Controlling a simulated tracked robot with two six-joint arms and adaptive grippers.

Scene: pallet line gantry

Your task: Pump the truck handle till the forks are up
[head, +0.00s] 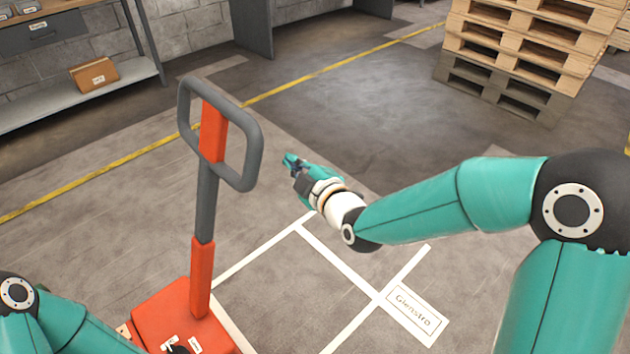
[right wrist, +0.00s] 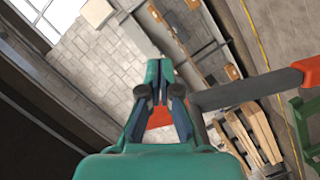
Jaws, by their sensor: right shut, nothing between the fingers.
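The pallet truck has an orange-red body (head: 180,318) at the lower left of the head view. Its handle (head: 254,135) is a grey loop on an orange and grey shaft that stands nearly upright. My right gripper (head: 290,160) is shut and empty, to the right of the loop and apart from it in the picture. In the right wrist view, the gripper's fingertips (right wrist: 160,72) are together, and the grey and orange handle (right wrist: 243,91) shows to their right. My left arm enters at the lower left; its gripper cannot be made out. The forks are not visible.
A stack of wooden pallets (head: 515,60) stands at the upper right. A shelf (head: 90,95) with a brown box (head: 94,75) is at the upper left. White floor lines and a label (head: 415,312) mark the floor. The floor beyond the handle is clear.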

